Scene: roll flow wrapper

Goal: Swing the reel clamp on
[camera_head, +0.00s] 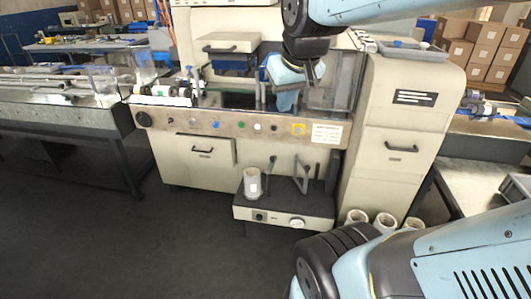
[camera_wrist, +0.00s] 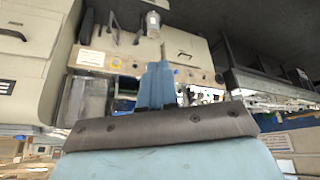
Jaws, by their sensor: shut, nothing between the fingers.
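My gripper (camera_head: 287,101) is in front of the upper deck of the wrapper, above the control panel, in the head view. In the wrist view its two pale blue fingers (camera_wrist: 155,85) are together with nothing between them. A white reel (camera_head: 252,183) stands on the low unit at the machine's foot; it also shows in the wrist view (camera_wrist: 153,24). Thin dark upright arms (camera_head: 304,172) stand to its right, apart from it. I cannot tell which of these parts is the reel clamp. My gripper touches neither the reel nor these arms.
The control panel (camera_head: 240,124) carries several knobs and buttons. A tall cream cabinet (camera_head: 395,150) stands on the right, with white rolls (camera_head: 384,222) on the floor at its foot. A conveyor table (camera_head: 60,110) is at the left. The dark floor in front is clear.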

